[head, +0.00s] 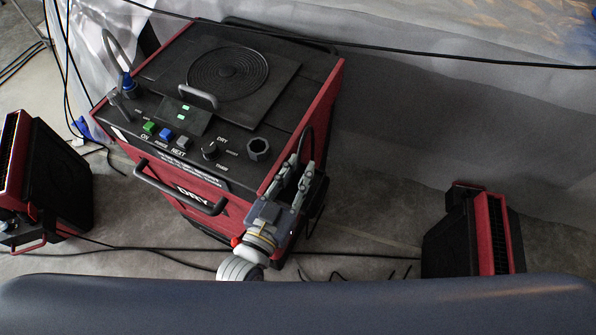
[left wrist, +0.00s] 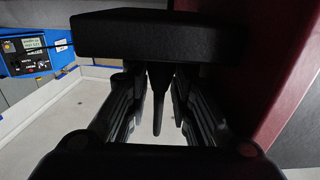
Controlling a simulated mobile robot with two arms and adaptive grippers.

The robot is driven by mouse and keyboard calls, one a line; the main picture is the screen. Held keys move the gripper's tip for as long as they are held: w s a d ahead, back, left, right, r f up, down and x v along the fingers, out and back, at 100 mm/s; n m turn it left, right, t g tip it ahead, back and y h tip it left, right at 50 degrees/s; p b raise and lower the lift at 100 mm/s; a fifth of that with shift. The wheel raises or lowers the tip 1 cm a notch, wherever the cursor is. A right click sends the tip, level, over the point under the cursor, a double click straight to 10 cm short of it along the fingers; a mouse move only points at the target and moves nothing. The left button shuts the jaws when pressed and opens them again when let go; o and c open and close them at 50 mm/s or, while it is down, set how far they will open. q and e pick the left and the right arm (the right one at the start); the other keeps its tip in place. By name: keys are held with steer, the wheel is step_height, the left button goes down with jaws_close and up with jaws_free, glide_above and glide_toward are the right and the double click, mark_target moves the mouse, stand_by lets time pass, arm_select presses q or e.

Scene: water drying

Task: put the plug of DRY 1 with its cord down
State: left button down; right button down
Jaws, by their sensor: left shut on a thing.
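The red and black machine marked DRY (head: 195,191) stands in the middle of the head view, with a control panel on its sloping top. My left gripper (head: 299,172) is at its right side, beside the red edge, with the fingers pointing up in the picture. It is shut on a dark thing, which I take to be the plug (left wrist: 158,85); in the left wrist view this tapers down between the fingers below a wide black block (left wrist: 160,35). A black cord (head: 307,130) arches over the fingertips. The fingers largely hide the plug in the head view. My right gripper is not in view.
A blue connector (head: 128,83) with a grey cable is at the machine's top left. Smaller red and black units stand at left (head: 62,180) and right (head: 468,235). Cords (head: 150,255) lie across the floor. A blue device with a lit display (left wrist: 30,50) shows in the wrist view.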

arm_select(q)
steer(key=shift+f, duration=0.2)
steer(key=c, duration=1.7)
jaws_free()
steer(key=shift+o, duration=0.2)
steer(key=shift+r, duration=0.15)
steer(key=shift+s+a, duration=0.1)
steer(key=shift+s, duration=0.1)
steer(key=b+v, duration=0.1)
steer(key=v, duration=1)
steer(key=shift+s+a, duration=0.15)
steer(key=shift+s, duration=0.15)
